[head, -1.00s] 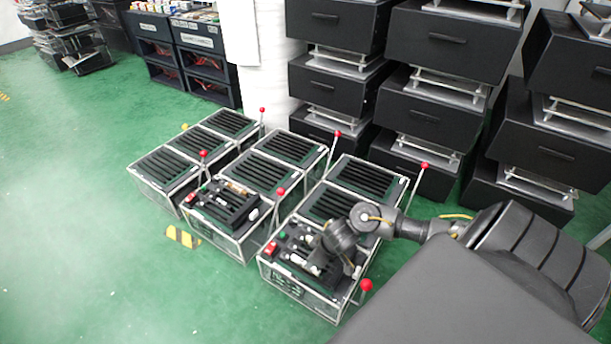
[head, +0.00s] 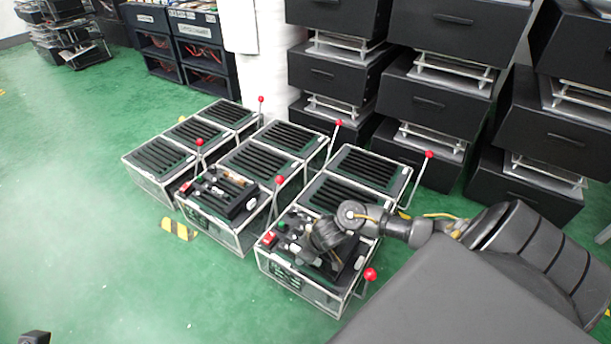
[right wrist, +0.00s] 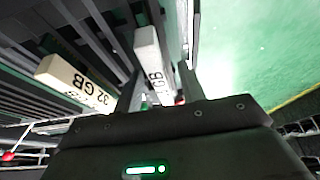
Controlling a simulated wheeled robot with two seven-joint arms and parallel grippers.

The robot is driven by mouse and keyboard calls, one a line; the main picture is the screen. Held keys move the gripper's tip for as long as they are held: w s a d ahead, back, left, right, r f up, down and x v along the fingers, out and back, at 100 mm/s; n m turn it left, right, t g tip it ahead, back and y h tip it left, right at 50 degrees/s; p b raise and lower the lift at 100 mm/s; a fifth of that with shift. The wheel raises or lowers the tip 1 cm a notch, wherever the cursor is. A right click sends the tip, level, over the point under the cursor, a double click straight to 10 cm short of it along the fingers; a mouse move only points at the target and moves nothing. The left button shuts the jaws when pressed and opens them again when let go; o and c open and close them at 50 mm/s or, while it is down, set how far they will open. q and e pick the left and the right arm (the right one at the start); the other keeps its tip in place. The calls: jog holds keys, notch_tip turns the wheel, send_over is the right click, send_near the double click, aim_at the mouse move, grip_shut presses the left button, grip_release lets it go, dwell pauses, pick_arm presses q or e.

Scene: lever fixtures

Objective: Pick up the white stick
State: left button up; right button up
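In the right wrist view, a white stick (right wrist: 149,48) with black lettering ending in GB lies between the two dark fingers of my right gripper (right wrist: 159,76). The fingers are apart, with a visible gap beside the stick. A second white stick (right wrist: 75,82), marked 32 GB, lies to the left, outside the fingers. In the head view my right gripper is low over the front part of the nearest fixture (head: 288,284), and my arm hides much of what is under it. A small dark part at the bottom left edge may be my left gripper (head: 35,337); its fingers cannot be made out.
A neighbouring fixture (head: 237,238) holds small parts in a black tray. Red-knobbed levers, such as the front one (head: 370,274), stand beside the fixtures. Black drawer units (head: 424,108) stand behind. The green floor (head: 80,240) at left is mostly clear.

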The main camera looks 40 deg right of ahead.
jog(key=shift+c, duration=0.3)
grip_shut()
jog(key=shift+r, duration=0.1)
